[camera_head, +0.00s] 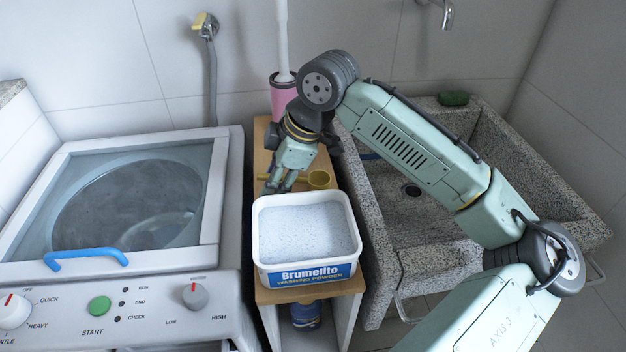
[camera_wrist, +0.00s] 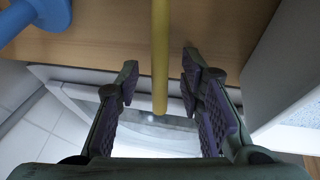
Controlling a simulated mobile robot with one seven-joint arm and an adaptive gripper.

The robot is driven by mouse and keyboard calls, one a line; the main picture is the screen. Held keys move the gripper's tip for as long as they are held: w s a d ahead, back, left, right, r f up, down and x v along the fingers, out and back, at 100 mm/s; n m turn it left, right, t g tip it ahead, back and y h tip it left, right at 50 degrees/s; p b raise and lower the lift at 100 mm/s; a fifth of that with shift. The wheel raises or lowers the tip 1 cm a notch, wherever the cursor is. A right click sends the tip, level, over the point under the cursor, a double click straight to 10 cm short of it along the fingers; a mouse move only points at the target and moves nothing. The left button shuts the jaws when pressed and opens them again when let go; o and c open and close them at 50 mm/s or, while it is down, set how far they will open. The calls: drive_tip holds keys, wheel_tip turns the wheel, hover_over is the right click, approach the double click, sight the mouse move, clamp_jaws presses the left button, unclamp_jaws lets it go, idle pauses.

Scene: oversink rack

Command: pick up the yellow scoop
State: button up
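The yellow scoop (camera_head: 319,179) lies on the wooden shelf top (camera_head: 262,160), behind the washing powder tub. Its round cup is at the right, and its handle runs left beneath my gripper (camera_head: 276,188). In the wrist view the scoop's straight yellow handle (camera_wrist: 160,60) comes down between the two fingers of my gripper (camera_wrist: 158,88). The fingers are apart, with a gap on both sides of the handle, and nothing is held. The scoop's cup is out of the wrist view.
The white tub of washing powder (camera_head: 308,272) stands just in front of the gripper. A washing machine (camera_head: 232,180) is at left, a stone sink (camera_head: 372,290) at right. A pink holder (camera_head: 283,92) stands behind. A blue object (camera_wrist: 40,12) shows in the wrist view.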

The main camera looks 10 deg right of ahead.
drive_tip(key=shift+c, duration=0.5)
clamp_jaws()
